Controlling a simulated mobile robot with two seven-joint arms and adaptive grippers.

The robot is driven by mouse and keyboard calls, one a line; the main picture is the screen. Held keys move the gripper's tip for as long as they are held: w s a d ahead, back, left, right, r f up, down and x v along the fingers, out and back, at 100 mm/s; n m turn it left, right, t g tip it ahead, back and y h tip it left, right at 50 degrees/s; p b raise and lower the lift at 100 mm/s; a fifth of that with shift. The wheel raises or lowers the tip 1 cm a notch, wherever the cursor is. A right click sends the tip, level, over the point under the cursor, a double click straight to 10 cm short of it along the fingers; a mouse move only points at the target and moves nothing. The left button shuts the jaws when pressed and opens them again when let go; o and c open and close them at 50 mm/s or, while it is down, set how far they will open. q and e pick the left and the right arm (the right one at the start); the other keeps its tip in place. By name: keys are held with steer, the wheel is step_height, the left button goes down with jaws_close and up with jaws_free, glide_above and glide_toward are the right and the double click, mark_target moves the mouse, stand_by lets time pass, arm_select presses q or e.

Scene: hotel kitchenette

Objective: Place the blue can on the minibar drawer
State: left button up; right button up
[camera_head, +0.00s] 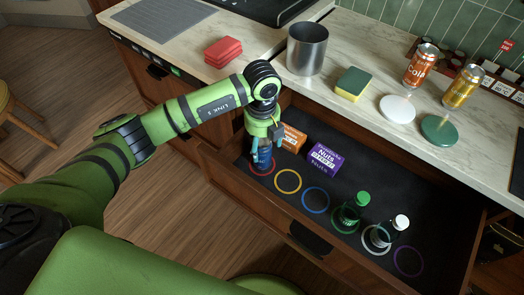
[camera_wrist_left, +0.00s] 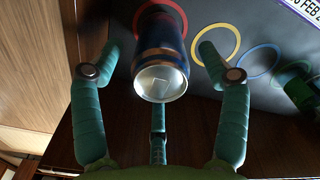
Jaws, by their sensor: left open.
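The blue can (camera_head: 263,161) stands in the open minibar drawer (camera_head: 262,205), at the red ring (camera_head: 252,169) near its left end. In the left wrist view the can (camera_wrist_left: 161,55) shows its silver end, and part of the red ring (camera_wrist_left: 183,18) shows behind it. My left gripper (camera_head: 265,148) is at the can from above. Its teal fingers (camera_wrist_left: 158,85) are spread around the can, open, with gaps visible at both sides. In the head view the gripper hides the can's upper part. My right gripper is not in view.
The drawer also holds an orange box (camera_head: 292,138), a purple nuts box (camera_head: 324,157), a green bottle (camera_head: 352,212) and a white-capped bottle (camera_head: 386,233). Yellow (camera_head: 288,191) and blue (camera_head: 315,211) rings are empty. A metal canister (camera_head: 306,50) and sponge (camera_head: 353,83) stand on the counter above.

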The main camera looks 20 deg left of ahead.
arm_select(q)
step_height(320, 180, up, 7)
steer(key=shift+f+b, duration=0.1)
steer(key=shift+b, duration=0.3)
